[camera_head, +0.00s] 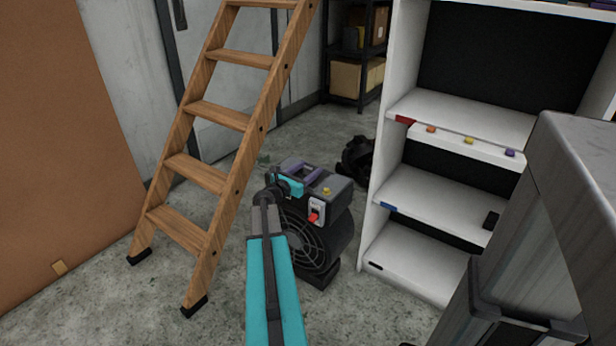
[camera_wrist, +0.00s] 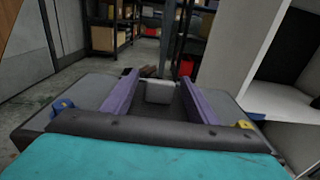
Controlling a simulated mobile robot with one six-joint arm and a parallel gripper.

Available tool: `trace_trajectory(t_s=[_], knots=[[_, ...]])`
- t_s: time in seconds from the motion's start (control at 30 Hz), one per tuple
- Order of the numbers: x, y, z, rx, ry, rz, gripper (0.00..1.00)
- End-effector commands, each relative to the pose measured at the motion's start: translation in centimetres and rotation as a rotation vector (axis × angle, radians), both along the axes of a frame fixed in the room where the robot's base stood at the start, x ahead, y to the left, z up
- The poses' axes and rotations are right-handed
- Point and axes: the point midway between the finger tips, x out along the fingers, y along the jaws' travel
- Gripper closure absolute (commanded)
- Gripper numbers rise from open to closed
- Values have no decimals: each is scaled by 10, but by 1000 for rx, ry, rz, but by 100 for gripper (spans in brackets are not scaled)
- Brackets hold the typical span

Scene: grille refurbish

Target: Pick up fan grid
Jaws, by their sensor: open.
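The fan grid (camera_head: 308,250) is a dark round grille of rings on the front of a dark fan unit (camera_head: 338,238), which stands on the floor. My teal arm crosses in front and hides its left part. My gripper (camera_head: 308,170), with a teal palm and purple fingers, is over the unit's top, above the grid and apart from it. In the wrist view my gripper (camera_wrist: 158,82) shows its two purple fingers spread apart. A pale block (camera_wrist: 160,92) shows between them; I cannot tell what it is. The grid is not visible in the wrist view.
A wooden ladder (camera_head: 225,115) stands left and a white shelf unit (camera_head: 425,190) right. A brown board (camera_head: 60,130) fills the far left. Bare concrete floor lies between ladder and fan.

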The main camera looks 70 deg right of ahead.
Motion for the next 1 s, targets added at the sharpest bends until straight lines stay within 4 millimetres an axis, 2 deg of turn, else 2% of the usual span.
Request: trace_trajectory(t_s=[0.43, 0.77, 1.0], knots=[[0, 0, 0, 0, 0, 0, 47], [0, 0, 0, 0, 0, -1, 100], [0, 0, 2, -3, 1, -1, 100]])
